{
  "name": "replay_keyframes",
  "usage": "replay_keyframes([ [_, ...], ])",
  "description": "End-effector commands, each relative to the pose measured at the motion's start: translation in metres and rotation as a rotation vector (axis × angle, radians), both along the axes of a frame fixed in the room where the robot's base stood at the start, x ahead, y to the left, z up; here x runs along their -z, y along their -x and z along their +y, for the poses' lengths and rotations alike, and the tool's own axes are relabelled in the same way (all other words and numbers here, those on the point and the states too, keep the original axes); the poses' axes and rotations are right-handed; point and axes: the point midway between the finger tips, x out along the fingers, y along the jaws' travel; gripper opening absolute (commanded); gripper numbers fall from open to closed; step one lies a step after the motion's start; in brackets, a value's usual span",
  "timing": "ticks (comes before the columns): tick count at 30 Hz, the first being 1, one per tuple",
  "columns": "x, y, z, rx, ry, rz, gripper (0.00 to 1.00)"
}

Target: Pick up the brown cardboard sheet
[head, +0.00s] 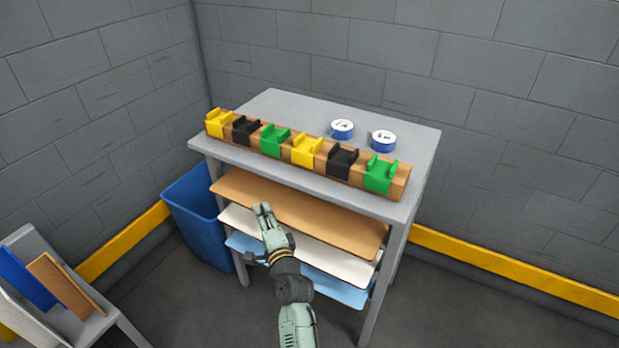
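A brown cardboard sheet (325,217) lies flat as the top one of several sheets stacked on levels under the grey table's top. My gripper (262,208) is in front of the rack, with its fingertips overlapping the left part of the brown sheet's front edge in the picture. The fingers look close together with a narrow gap. I cannot tell whether they touch the sheet or are beside or above it. Another brown board (65,287) leans in a stand at the lower left.
Below are a white sheet (335,261) and a light blue sheet (338,289). The table top (290,112) carries a wooden rail with coloured holders and two blue-white rolls. A blue bin (200,222) stands left of the table. Grey walls close off the back.

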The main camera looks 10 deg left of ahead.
Motion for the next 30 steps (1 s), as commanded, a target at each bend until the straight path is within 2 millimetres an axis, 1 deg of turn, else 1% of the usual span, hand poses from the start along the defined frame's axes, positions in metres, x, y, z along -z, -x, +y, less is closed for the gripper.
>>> replay_keyframes([
  [7, 0.0001, 0.0002, -0.0004, 0.001, 0.000, 0.000, 0.29],
  [20, 0.0001, 0.0002, -0.0001, 0.000, 0.000, 0.000, 0.01],
  [30, 0.0000, 0.0001, -0.0001, 0.000, 0.000, 0.000, 0.00],
])
